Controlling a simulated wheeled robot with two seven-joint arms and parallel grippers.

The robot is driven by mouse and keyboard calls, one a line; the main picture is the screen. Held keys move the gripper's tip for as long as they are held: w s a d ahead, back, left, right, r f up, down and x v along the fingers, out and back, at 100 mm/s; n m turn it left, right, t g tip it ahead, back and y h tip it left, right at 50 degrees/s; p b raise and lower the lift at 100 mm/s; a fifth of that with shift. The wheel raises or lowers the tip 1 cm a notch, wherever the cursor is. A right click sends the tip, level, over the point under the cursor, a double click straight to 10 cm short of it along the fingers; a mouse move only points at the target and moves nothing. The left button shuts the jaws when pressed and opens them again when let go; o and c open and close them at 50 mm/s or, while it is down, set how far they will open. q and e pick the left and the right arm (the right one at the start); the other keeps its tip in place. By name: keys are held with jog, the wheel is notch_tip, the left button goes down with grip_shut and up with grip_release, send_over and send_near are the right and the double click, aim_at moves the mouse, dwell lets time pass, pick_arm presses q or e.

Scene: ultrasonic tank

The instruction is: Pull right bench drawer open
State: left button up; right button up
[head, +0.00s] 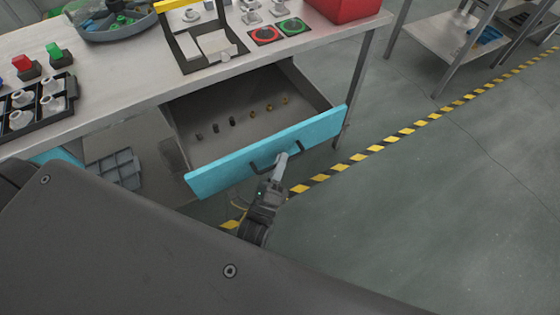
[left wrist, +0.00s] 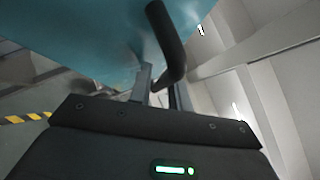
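The right bench drawer (head: 222,176) is pulled well out, its teal front standing away from the bench and its inside showing. A black bar handle (head: 257,170) sits on that front; it also shows large in the left wrist view (left wrist: 167,42). My left gripper (head: 281,162) is at the handle, with its fingers on either side of the bar and closed up on it. In the left wrist view the fingers (left wrist: 162,88) reach the handle's bent end. Their exact contact is partly hidden. My right gripper is not in view.
Several small pegs (head: 232,121) stand in the drawer. The workbench (head: 120,80) carries a red bin (head: 340,8), a black fixture and red and green round pads. A grey divided tray (head: 115,168) is below at left. A striped floor line (head: 375,148) runs past open floor to a metal shelf (head: 440,40).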

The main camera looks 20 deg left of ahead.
pick_arm(q)
jog(key=v, duration=1)
jog(key=shift+s, duration=0.4)
jog(key=shift+f, duration=0.15)
jog(key=s+f+n+g+h, duration=0.1)
jog(key=s+f+n+g, duration=0.2)
jog(key=f, duration=0.5)
jog(key=f+n+g, duration=0.4)
jog(key=f, duration=0.5)
jog(key=s+f+n+g+h, duration=0.1)
jog(key=s+f+n+g, duration=0.2)
jog(key=f, duration=0.5)
jog(key=s+a+f+n+g+y, duration=0.1)
jog(key=s+a+f+n+g, duration=0.4)
jog(key=s+a+f, duration=0.2)
jog(key=s+a+f+n+g+y, duration=0.1)
jog(key=s+a+f+n+g, duration=0.4)
jog(key=s+f, duration=0.6)
jog(key=shift+a+f+g, duration=0.8)
jog(key=shift+a+f, duration=0.45)
jog(key=shift+f, duration=0.1)
